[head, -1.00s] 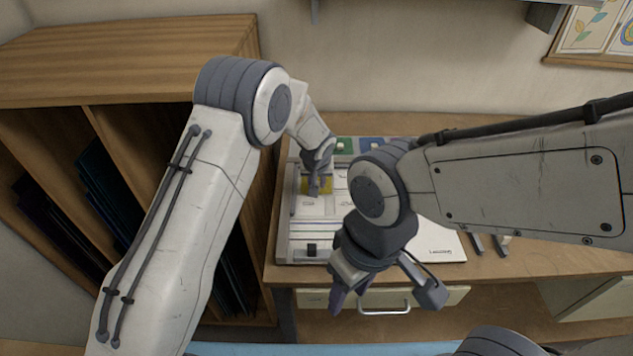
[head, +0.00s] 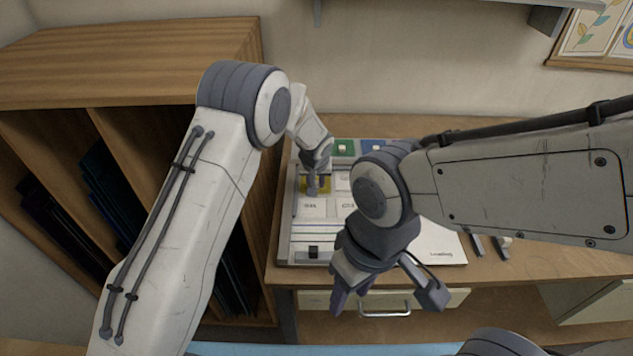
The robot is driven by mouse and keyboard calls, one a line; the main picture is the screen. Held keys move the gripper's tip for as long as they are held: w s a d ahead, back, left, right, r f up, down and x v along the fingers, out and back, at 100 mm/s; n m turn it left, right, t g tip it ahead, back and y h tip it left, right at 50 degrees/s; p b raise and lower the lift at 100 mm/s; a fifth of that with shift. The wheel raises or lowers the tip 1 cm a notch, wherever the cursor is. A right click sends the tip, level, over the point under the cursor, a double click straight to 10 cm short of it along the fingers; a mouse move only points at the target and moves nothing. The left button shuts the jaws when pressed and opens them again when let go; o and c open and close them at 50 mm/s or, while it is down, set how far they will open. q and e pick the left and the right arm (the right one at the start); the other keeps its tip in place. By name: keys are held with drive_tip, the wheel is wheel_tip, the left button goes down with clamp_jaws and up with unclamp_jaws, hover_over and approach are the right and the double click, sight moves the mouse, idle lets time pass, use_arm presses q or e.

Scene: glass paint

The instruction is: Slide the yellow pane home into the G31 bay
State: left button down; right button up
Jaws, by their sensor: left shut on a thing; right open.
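The yellow pane (head: 321,187) lies in the left column of the white bay board (head: 300,228), towards its back. My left gripper (head: 312,188) points down at the pane and is shut on it, seemingly by a knob that the fingers hide. Labelled bays show in front of the pane, but their print is too small to read surely, so I cannot tell which is G31. My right gripper (head: 390,295) is open and empty, in front of the board and above the desk's front edge. My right arm hides the board's right part.
A green pane (head: 343,147) and a blue pane (head: 372,147) sit at the back of the board. A wooden rack (head: 60,190) with dark sheets stands at left. Small grey tools (head: 476,243) lie right of the board. A drawer (head: 384,303) is below.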

use_arm(q)
drive_tip(key=shift+w+a+p, duration=0.3)
drive_tip(key=shift+w+a, duration=0.15)
idle(0.4)
drive_tip(key=shift+a, duration=0.1)
idle(0.8)
drive_tip(key=c, duration=0.6)
unclamp_jaws()
drive_tip(key=shift+r, duration=0.45)
drive_tip(key=shift+r+p, duration=1.75)
drive_tip(key=shift+r, duration=1.3)
